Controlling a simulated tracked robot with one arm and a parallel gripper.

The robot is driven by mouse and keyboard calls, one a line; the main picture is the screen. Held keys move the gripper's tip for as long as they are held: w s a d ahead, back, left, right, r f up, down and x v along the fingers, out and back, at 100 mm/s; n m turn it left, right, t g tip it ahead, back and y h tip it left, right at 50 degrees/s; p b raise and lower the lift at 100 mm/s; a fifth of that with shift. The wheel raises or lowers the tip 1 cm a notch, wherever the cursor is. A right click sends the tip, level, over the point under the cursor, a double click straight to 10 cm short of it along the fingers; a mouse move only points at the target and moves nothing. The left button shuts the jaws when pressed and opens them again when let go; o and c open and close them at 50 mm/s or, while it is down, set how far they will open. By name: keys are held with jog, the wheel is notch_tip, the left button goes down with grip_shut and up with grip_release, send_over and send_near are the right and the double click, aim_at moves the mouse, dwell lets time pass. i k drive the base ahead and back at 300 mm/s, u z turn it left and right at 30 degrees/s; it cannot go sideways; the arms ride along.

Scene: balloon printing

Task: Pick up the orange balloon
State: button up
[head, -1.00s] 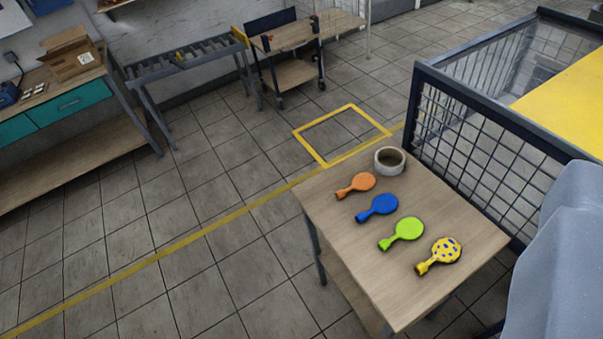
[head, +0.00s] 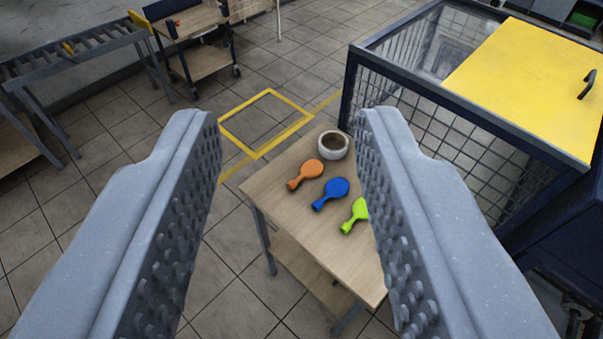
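The orange balloon (head: 307,173) lies flat on the wooden table (head: 272,190) in the head view, near the table's far left part. It is uninflated, with its neck toward the lower left. My gripper (head: 287,120) is open and empty. Its two grey, studded fingers stand wide apart on either side of the picture, and the orange balloon shows in the gap between them, farther off on the table. The blue balloon (head: 332,193) lies just right of and nearer than the orange one. The green balloon (head: 352,217) is partly hidden behind the right finger.
A mesh-sided cage (head: 440,140) with a yellow top (head: 530,85) rises at the table's right. A yellow floor square (head: 236,138) and open floor lie behind and left.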

aim_at(305, 174)
jog(key=u, duration=0.1)
jog(key=i, duration=1)
jog(key=z, duration=0.1)
